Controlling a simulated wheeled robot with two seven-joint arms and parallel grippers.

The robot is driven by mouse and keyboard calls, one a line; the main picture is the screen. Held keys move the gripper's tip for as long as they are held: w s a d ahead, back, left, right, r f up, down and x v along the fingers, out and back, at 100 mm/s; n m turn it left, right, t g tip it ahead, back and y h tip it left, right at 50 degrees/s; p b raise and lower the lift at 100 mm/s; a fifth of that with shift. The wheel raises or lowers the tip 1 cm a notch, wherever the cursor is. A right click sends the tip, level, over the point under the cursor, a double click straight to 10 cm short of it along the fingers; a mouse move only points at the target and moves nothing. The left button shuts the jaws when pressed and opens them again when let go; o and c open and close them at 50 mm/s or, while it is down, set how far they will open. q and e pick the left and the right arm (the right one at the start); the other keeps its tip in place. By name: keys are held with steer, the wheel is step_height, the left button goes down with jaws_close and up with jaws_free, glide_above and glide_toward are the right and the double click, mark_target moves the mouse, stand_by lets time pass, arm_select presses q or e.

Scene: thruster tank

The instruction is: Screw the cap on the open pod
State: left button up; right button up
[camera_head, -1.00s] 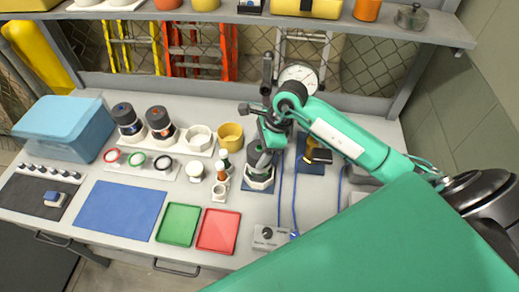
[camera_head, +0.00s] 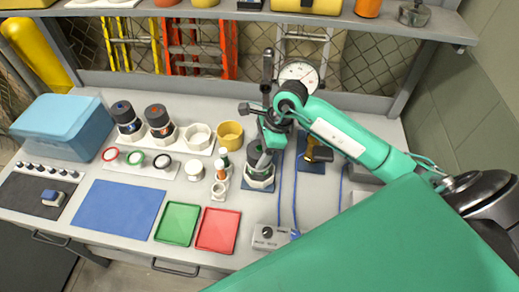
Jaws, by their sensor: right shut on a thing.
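My right gripper (camera_head: 263,152) points down over the pod's top and is shut. A grey, cap-like piece shows between the fingers, at the pod's mouth. The fingers and wrist hide most of it, so I cannot tell how it sits on the rim. My left gripper is not in view.
Two dark capped pods (camera_head: 127,120) stand at the back left, near a yellow cup (camera_head: 229,134). Small bottles (camera_head: 221,172) stand close left of the held pod. A control box (camera_head: 267,237) lies in front. Blue (camera_head: 119,210), green and red trays lie front left.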

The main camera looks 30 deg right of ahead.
steer(key=shift+f, duration=0.1)
steer(key=o, duration=1.1)
steer(key=shift+c, duration=0.2)
steer(key=shift+d+r+b, duration=0.25)
steer(key=shift+r+b, duration=0.1)
steer(key=shift+r, duration=0.15)
steer(key=b+v, duration=0.3)
steer(key=v, duration=0.8)
steer(key=shift+r, duration=0.25)
steer(key=shift+o, duration=0.2)
steer(key=shift+s+d+r, duration=0.25)
steer(key=shift+d+r, duration=0.05)
steer(key=shift+r, duration=0.25)
